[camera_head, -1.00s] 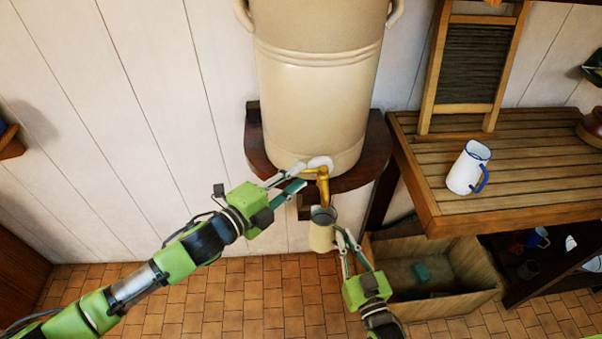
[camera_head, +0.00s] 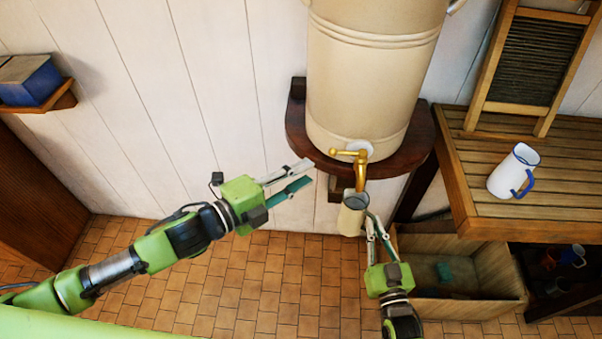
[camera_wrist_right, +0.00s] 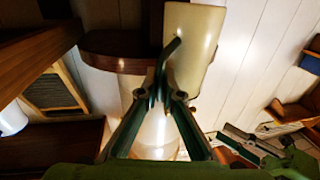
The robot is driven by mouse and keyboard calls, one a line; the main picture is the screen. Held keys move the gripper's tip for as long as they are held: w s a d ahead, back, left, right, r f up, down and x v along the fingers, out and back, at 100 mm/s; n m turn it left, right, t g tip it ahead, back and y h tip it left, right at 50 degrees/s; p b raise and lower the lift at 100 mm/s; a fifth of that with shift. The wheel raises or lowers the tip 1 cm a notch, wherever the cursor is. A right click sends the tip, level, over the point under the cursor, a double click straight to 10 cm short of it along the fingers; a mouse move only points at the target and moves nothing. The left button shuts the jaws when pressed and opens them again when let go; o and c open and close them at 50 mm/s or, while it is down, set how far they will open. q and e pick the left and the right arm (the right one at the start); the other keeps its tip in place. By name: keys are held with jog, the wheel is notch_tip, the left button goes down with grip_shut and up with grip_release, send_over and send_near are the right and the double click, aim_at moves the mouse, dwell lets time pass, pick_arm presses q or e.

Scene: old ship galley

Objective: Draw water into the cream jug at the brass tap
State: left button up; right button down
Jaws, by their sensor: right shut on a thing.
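The cream jug (camera_head: 352,215) is upright with its mouth directly below the spout of the brass tap (camera_head: 361,172). My right gripper (camera_head: 373,222) is shut on the jug's handle from the right; the wrist view shows the fingers meeting at the dark handle (camera_wrist_right: 171,48) beside the jug's wall (camera_wrist_right: 200,45). The tap's lever (camera_head: 345,153) points left. I cannot make out a water stream or the level inside the jug. My left gripper (camera_head: 308,174) is open and empty, left of the lever and apart from it.
The large cream urn (camera_head: 368,85) stands on a dark wooden wall shelf (camera_head: 297,117). Right of it is a slatted table (camera_head: 478,197) with a white, blue-rimmed jug (camera_head: 508,175) and a washboard (camera_head: 527,62). A wooden crate (camera_head: 505,270) stands below. The floor at left is clear.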

pick_arm(q)
jog(key=shift+s+a, duration=0.1)
pick_arm(e)
jog(key=shift+r, duration=0.15)
pick_arm(q)
jog(key=v, duration=1.1)
jog(key=shift+s+a, duration=0.2)
jog(key=shift+a, duration=0.15)
jog(key=shift+r, duration=0.1)
pick_arm(e)
jog(key=s, duration=1.2)
dwell(0.9)
dwell(0.4)
